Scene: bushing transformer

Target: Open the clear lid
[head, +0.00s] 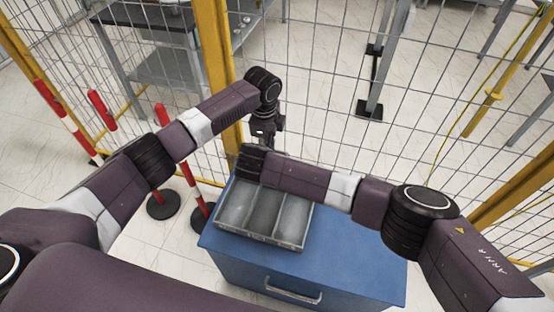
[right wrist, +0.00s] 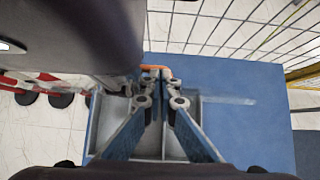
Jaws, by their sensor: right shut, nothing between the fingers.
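A grey metal tray (head: 304,240) with several long compartments sits on a blue cabinet (head: 350,265) in the head view. The tray also shows in the right wrist view (right wrist: 198,115), partly behind my right gripper (right wrist: 160,76). That gripper's fingertips are together above the tray with nothing between them. A small orange piece (right wrist: 158,68) shows just beyond the tips. I cannot clearly make out the clear lid; a pale translucent strip (right wrist: 230,99) lies right of the tray. My left gripper (head: 266,143) points down behind the tray, its fingers mostly hidden by my right arm.
A wire fence with a yellow post (head: 213,60) stands behind the cabinet. Red and white posts (head: 196,200) on black bases stand to its left. The cabinet has a front handle (head: 293,292).

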